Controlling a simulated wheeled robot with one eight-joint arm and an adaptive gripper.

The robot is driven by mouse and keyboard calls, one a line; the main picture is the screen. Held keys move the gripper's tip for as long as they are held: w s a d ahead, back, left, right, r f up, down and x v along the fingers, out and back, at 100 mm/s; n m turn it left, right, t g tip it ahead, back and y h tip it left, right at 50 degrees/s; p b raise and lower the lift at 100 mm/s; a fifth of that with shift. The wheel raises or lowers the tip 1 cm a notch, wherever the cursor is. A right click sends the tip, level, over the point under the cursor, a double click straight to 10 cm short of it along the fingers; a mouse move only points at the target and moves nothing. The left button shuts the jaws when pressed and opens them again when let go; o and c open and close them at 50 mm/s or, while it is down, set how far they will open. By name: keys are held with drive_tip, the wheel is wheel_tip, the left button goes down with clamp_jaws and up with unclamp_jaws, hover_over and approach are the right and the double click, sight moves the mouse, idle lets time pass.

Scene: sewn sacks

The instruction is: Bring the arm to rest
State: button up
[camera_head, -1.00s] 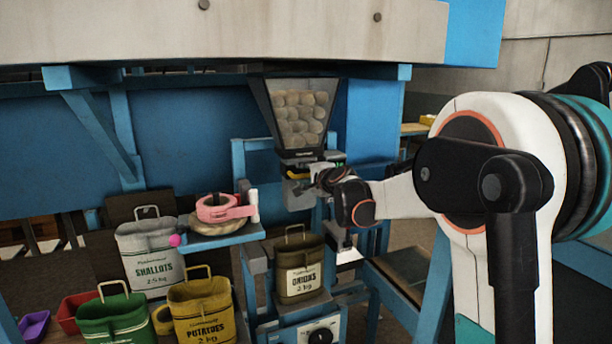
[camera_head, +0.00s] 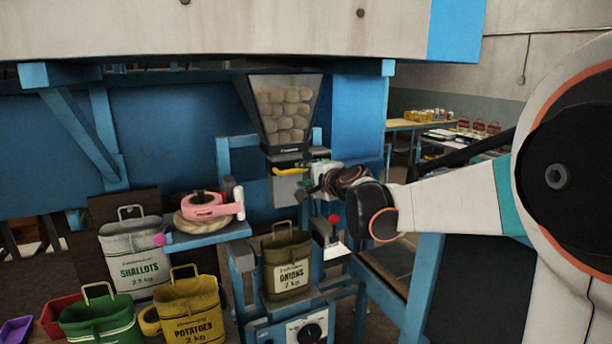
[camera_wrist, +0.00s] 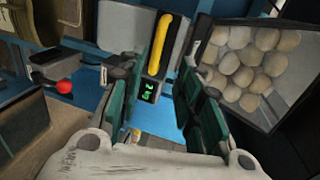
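My gripper (camera_head: 318,180) is at the end of my arm, in the middle of the head view, just right of the spout under a hopper (camera_head: 286,110). In the wrist view its two green-padded fingers (camera_wrist: 172,85) stand apart with a gap between them. I see nothing held there. Beyond the gap are a yellow handle (camera_wrist: 168,45) and a small green-lit display (camera_wrist: 149,91). My arm reaches in from the right edge of the head view.
An onions sack (camera_head: 286,262) stands below the spout on a blue stand with a dial. Shallots (camera_head: 135,258), potatoes (camera_head: 190,308) and green (camera_head: 100,322) sacks are at lower left. A pink tape dispenser (camera_head: 208,207) lies on a small blue shelf. A red knob (camera_head: 333,219) is below my gripper.

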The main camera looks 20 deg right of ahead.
drive_tip(key=s+a+f+n+g+y+b, duration=0.25)
drive_tip(key=s+a+f+n, duration=0.25)
drive_tip(key=s+a+n, duration=0.55)
drive_tip(key=s+a+f+n+g+h+b, duration=0.1)
drive_tip(key=s+f+n+g+b, duration=0.2)
drive_tip(key=s+f, duration=0.6)
drive_tip(key=s+a+f+n+g+h+b, duration=0.1)
drive_tip(key=s+f+n+g+h+b, duration=0.1)
drive_tip(key=s+f, duration=0.8)
drive_tip(key=s+n+g+b, duration=0.1)
drive_tip(key=s+n, duration=0.1)
drive_tip(key=s, duration=0.6)
drive_tip(key=shift+s+f, duration=0.25)
drive_tip(key=shift+f, duration=0.05)
